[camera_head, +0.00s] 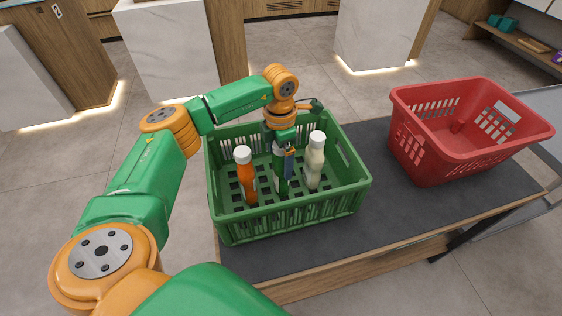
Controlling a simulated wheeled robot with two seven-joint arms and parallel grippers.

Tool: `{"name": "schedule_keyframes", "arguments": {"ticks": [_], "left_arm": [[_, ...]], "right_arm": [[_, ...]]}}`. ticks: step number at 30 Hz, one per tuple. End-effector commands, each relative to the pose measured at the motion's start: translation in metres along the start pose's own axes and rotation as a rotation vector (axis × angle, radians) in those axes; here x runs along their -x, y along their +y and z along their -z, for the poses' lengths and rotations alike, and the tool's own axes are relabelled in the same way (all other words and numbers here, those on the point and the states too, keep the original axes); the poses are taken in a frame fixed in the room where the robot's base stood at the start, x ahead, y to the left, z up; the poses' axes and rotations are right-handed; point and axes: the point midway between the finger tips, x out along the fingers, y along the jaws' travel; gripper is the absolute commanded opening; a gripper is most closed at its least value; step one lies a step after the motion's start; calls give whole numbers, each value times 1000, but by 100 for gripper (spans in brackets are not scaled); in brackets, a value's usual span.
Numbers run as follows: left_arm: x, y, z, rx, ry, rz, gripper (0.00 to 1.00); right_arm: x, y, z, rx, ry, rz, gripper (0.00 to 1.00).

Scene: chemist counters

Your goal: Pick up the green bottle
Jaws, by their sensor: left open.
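The green bottle (281,184) stands in the green crate (287,220), between an orange bottle (246,180) with a white cap and a whitish bottle (314,163) with a white cap. My left gripper (287,165) reaches down into the crate from above, right at the green bottle. It is open, and its fingers overlap the bottle's upper part in the picture. The bottle's top is mostly hidden by the gripper, and I cannot tell whether the fingers touch it. My right gripper is not in view.
The crate sits on a dark table top (385,222) with a wooden edge. A red basket (445,160) stands to its right. The orange and whitish bottles stand close on either side of my gripper. The table in front of the red basket is clear.

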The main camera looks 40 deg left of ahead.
Motion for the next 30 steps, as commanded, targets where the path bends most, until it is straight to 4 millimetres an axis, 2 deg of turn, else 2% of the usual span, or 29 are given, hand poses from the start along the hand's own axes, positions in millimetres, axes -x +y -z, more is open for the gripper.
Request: {"name": "schedule_keyframes", "arguments": {"ticks": [3, 13, 14, 21, 23, 30], "left_arm": [[0, 0, 0, 0, 0, 0, 100], [0, 0, 0, 0, 0, 1, 11], [0, 0, 0, 0, -1, 0, 8], [7, 0, -1, 0, -3, 0, 8], [18, 0, -1, 0, -5, -1, 8], [81, 0, -1, 0, -5, -1, 8]], "right_arm": [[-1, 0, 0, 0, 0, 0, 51], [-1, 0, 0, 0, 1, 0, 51], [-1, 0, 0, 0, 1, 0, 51], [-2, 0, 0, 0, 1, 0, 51], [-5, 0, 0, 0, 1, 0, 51], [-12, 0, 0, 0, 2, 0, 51]]}}
